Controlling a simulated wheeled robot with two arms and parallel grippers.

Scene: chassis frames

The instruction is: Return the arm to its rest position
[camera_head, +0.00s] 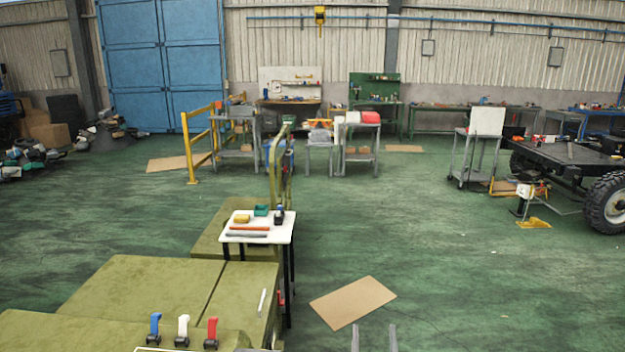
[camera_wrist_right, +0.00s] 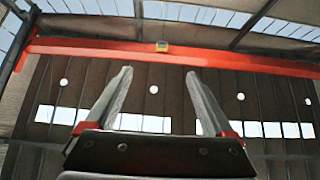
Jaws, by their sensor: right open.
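My right gripper (camera_head: 374,338) shows at the bottom edge of the head view, with only its two fingertips in frame. They point up and stand apart with nothing between them. In the right wrist view the gripper (camera_wrist_right: 157,85) is open and empty, its two grey fingers spread against the hall's roof and upper wall. The rest of my right arm is out of the head view. My left gripper is not in view.
Green padded blocks (camera_head: 135,288) fill the lower left, with blue, white and red levers (camera_head: 183,327) in front. A small white table (camera_head: 262,222) holds small items. A cardboard sheet (camera_head: 352,302) lies on the floor. A wheeled chassis (camera_head: 570,152) stands right. The middle floor is clear.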

